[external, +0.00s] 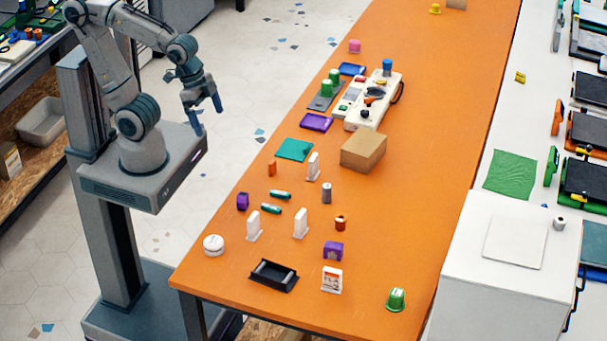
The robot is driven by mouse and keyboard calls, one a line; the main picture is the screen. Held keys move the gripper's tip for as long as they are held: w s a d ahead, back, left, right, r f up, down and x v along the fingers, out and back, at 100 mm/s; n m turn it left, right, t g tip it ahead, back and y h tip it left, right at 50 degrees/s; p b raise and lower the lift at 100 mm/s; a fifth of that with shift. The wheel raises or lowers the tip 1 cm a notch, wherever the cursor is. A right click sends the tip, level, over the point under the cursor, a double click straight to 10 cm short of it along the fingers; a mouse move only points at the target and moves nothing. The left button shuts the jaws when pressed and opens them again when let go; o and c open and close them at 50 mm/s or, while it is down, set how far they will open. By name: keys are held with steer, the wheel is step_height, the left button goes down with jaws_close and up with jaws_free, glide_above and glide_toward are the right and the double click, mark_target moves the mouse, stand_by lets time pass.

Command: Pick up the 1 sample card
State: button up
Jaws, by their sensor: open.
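A small white upright card with an orange print (332,280) stands near the front edge of the orange table (390,230). Three other white upright pieces stand farther back, one at left (254,226), one in the middle (301,223) and one behind (313,166). Their markings are too small to read, so I cannot tell which is the 1 sample card. My gripper (208,116) is open and empty, pointing down over the floor left of the table, well apart from all of these pieces.
A black tray (273,276) lies left of the printed card, and a green cup (396,299) stands to its right. A purple block (333,251) is just behind the card. A cardboard box (363,152) stands farther back. The table's right side is mostly clear.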

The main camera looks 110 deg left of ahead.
steer(key=shift+s+r, duration=0.1)
steer(key=shift+s, duration=0.4)
steer(key=c, duration=1.3)
steer(key=m+g+b, duration=0.1)
steer(key=m+g, duration=0.3)
steer(key=m, duration=1.4)
glide_above(253, 217)
step_height(253, 217, down, 17)
steer(key=shift+m, duration=0.3)
steer(key=f, duration=0.9)
steer(key=shift+s+a+f, duration=0.1)
steer(key=shift+s+a, duration=0.15)
steer(key=shift+s, duration=0.05)
steer(key=shift+w+d+f+p, duration=0.1)
steer(key=shift+w+f+p, duration=0.1)
steer(key=shift+f, duration=1.1)
steer(key=shift+w+d+f+p, duration=0.1)
steer(key=shift+f+p, duration=0.05)
steer(key=shift+f, duration=1.15)
